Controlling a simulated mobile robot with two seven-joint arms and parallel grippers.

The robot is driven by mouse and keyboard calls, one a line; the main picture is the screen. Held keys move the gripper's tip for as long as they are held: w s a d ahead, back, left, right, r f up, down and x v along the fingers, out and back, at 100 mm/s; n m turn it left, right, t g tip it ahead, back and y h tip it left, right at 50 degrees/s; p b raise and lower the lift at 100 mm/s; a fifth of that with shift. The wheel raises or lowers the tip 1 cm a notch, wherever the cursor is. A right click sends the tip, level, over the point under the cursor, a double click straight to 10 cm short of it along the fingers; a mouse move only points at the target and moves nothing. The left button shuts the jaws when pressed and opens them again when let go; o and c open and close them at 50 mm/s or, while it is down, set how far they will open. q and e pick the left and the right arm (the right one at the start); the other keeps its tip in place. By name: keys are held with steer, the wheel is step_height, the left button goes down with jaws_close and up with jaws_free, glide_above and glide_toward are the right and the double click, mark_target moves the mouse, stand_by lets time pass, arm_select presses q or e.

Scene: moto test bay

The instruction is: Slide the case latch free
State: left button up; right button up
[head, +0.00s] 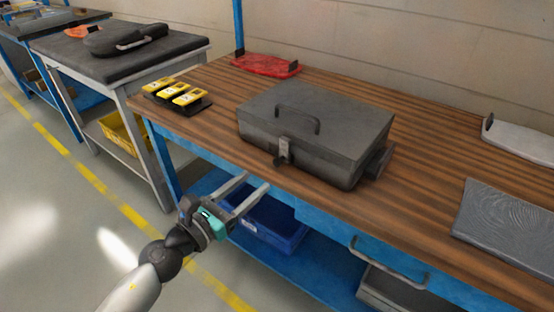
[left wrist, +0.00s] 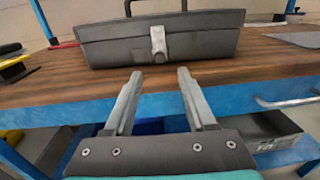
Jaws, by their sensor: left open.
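The dark grey case (head: 318,125) sits closed on the wooden bench top, with a handle on its lid. Its latch (head: 284,150) is a light metal piece on the front face, above a dark knob. In the left wrist view the case (left wrist: 205,45) is straight ahead and the latch (left wrist: 158,42) is near its middle. My left gripper (head: 256,188) is open and empty in front of the bench edge, short of the latch and apart from it. Its two fingers (left wrist: 158,78) point toward the case in the left wrist view. My right gripper is not in view.
The wooden bench (head: 430,145) has a blue front edge with a drawer handle (head: 388,262). Yellow items on a black tray (head: 178,95), a red plate (head: 266,65) and a grey textured panel (head: 505,222) lie around the case. A blue bin (head: 268,222) stands below.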

mark_target(276, 164)
arm_select(q)
steer(key=x, duration=0.9)
steer(key=shift+w+d, duration=0.15)
steer(key=shift+w, duration=0.05)
steer(key=shift+c, duration=0.3)
jaws_close()
stand_by(0.8)
